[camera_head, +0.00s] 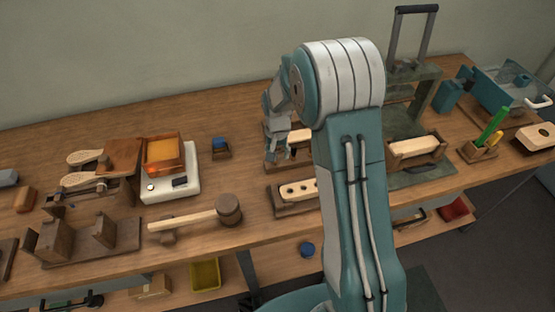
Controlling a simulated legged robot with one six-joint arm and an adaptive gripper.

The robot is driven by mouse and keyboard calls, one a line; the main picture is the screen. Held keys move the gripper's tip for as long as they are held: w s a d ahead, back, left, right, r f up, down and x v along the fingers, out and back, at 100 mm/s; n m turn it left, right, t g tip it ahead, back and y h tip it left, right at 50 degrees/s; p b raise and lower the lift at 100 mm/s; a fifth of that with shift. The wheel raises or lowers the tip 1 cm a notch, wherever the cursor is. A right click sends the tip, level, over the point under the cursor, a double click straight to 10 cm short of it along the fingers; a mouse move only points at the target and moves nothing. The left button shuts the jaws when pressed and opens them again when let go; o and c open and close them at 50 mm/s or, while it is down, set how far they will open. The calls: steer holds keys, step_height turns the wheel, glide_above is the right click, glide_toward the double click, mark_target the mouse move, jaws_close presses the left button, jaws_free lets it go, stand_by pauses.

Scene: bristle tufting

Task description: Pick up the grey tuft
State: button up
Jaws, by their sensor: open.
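My gripper (277,156) is open and points down over the middle of the wooden workbench (110,122). It is just left of a pale wooden block (300,140) set in a dark holder. Below it in the picture, a pale block with several dark holes (298,189) sits in another dark wooden holder. I cannot make out a grey tuft; it is too small to tell or hidden by my gripper and arm. Nothing can be seen held between the fingers.
A mallet (229,210) lies left of the holed block. A white scale (172,186) with an orange tray (163,153) and a small box with blue contents (220,146) stand further left. A dark green press (408,110) stands right of my arm, near a teal machine (500,90).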

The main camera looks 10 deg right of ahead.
steer(key=shift+a+f, duration=0.3)
steer(key=shift+f, duration=0.1)
steer(key=shift+a, duration=0.4)
steer(key=shift+d, duration=0.15)
steer(key=c, duration=0.5)
steer(key=shift+d, duration=0.3)
jaws_close()
steer(key=shift+a, duration=0.2)
